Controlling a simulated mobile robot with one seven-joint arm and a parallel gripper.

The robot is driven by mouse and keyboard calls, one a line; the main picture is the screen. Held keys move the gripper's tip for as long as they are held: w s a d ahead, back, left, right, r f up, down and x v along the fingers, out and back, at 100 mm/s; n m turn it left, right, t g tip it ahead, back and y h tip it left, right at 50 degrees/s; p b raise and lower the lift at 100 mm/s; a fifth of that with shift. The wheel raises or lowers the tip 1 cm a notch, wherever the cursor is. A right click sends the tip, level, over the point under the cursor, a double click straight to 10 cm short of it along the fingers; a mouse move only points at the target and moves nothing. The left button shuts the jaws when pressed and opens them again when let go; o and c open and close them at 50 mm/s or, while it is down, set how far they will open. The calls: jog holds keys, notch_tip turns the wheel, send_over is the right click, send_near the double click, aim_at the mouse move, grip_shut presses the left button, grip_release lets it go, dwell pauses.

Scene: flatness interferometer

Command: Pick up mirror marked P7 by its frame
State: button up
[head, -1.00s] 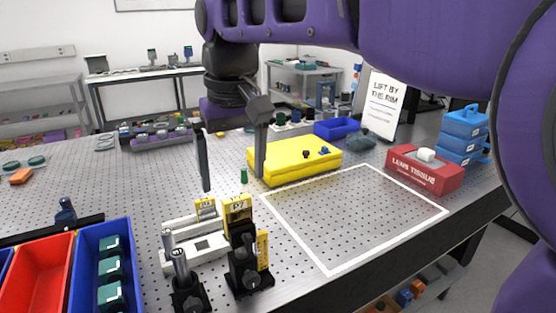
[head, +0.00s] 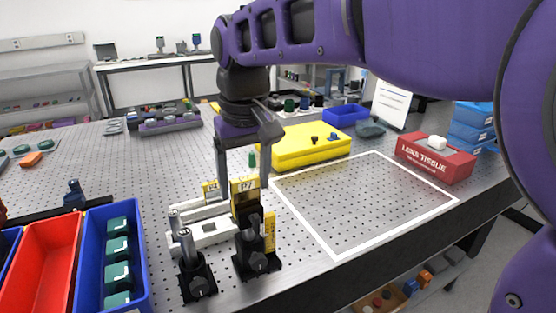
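The mirror marked P7 (head: 246,188) shows as a yellow plate with dark lettering, upright on a black mount with a knob (head: 257,257). My gripper (head: 244,184) points down from above at the P7 plate. Its two fingers are spread apart, one on the left and one on the right of the plate, with the fingertips near its top edge. Whether either finger touches the frame cannot be told.
A second black post mount (head: 197,278) and a white block (head: 209,234) stand close on the left. A yellow case (head: 305,147) lies behind right. Blue (head: 142,262) and red (head: 47,265) bins are at left. The white-outlined area (head: 334,252) is empty.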

jog(key=c, duration=1.1)
